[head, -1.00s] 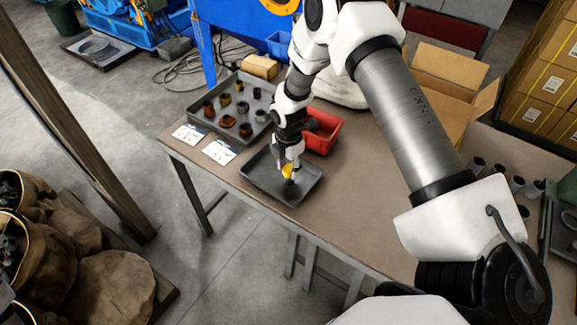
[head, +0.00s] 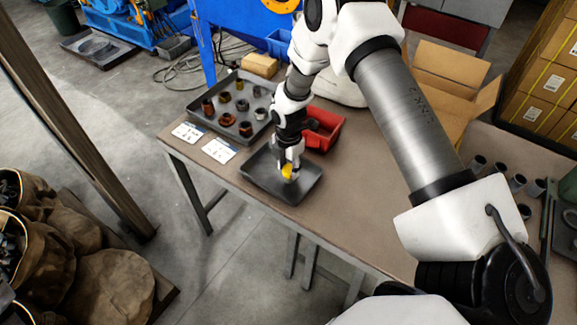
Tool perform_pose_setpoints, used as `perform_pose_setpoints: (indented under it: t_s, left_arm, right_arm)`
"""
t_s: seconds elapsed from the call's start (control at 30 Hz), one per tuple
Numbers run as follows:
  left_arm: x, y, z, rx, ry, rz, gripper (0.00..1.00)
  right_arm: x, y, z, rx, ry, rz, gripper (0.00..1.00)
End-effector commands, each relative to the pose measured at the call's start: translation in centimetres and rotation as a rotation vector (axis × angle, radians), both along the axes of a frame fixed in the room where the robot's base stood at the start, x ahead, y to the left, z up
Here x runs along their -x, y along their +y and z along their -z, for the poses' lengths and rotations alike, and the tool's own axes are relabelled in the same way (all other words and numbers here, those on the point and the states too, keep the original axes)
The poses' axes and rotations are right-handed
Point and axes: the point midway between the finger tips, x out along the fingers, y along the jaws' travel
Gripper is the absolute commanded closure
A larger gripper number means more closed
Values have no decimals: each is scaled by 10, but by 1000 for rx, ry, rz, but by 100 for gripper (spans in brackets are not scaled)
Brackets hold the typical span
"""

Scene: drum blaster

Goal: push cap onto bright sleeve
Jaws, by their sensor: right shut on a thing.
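My right gripper (head: 288,170) is low over the dark grey tray (head: 258,181) near the table's front edge. It is shut on a small yellow thing, probably the cap (head: 287,173), which shows between and below the fingers. I cannot make out a bright sleeve under the cap; the fingers and the cap cover that spot. Whether the cap touches anything below it is too small to tell. My left gripper is not in view.
A larger grey tray (head: 205,123) with several brown, yellowish and grey sleeves stands behind. A red bin (head: 325,139) is close behind my right gripper. Two white cards (head: 219,150) lie left of the small tray. Several grey cups (head: 517,183) stand at the right.

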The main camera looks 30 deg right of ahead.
Motion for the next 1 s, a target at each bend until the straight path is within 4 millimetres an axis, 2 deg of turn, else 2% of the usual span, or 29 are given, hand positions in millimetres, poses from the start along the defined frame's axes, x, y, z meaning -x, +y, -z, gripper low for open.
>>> perform_pose_setpoints:
  t_s: [1.0]
  left_arm:
    - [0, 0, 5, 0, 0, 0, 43]
  right_arm:
    - [0, 0, 6, 0, 0, 0, 75]
